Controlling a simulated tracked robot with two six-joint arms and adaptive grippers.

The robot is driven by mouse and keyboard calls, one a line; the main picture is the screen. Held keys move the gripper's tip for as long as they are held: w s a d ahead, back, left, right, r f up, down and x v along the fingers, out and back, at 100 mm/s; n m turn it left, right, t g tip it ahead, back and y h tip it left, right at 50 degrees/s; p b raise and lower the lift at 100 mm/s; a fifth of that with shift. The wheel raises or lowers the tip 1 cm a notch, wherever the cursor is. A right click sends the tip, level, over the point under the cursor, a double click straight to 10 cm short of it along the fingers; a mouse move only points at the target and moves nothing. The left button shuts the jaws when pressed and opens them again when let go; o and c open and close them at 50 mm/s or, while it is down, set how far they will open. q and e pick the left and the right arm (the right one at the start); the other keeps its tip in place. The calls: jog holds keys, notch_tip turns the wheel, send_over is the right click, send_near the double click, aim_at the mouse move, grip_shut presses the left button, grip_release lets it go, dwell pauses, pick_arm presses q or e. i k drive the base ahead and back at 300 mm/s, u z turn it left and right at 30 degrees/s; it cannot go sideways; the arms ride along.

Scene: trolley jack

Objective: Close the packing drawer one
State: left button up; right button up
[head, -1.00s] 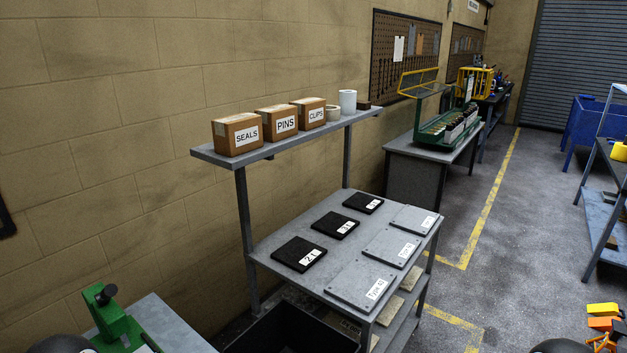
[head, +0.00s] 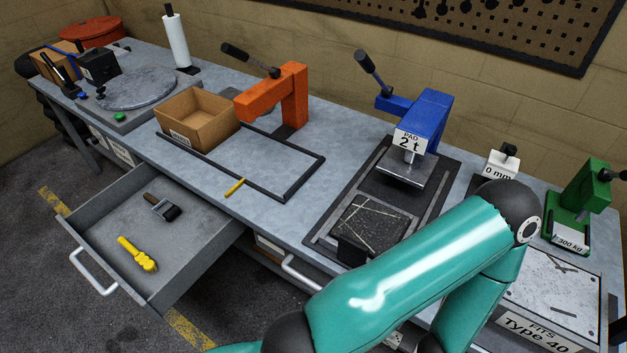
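An open grey drawer (head: 190,216) sticks out from the front of the workbench at the left of the head view. It has a white bar handle (head: 92,272) on its front. A dark-headed tool with a brown handle (head: 163,207) and a yellow tool (head: 138,254) lie inside it. A second drawer with a white handle (head: 300,273) sits in the bench to the right and looks shut; my arm hides part of it. A teal arm of mine crosses the lower right. Neither gripper shows in the head view.
On the bench (head: 225,190) stand an open cardboard box (head: 198,115), an orange press (head: 280,95), a blue press (head: 420,120) marked 2 t, a green press (head: 578,200) and a round grey plate (head: 138,90). The floor left of the drawer is clear.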

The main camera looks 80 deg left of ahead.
aim_at(183, 248)
jog(key=u, duration=0.15)
jog(key=k, duration=0.35)
jog(key=z, duration=0.6)
jog(key=i, duration=0.15)
jog(key=u, duration=2.45)
jog(key=i, duration=0.25)
jog(key=u, duration=1.75)
jog(key=k, duration=1.75)
jog(key=u, duration=0.5)
jog(key=i, duration=0.95)
jog(key=z, duration=0.05)
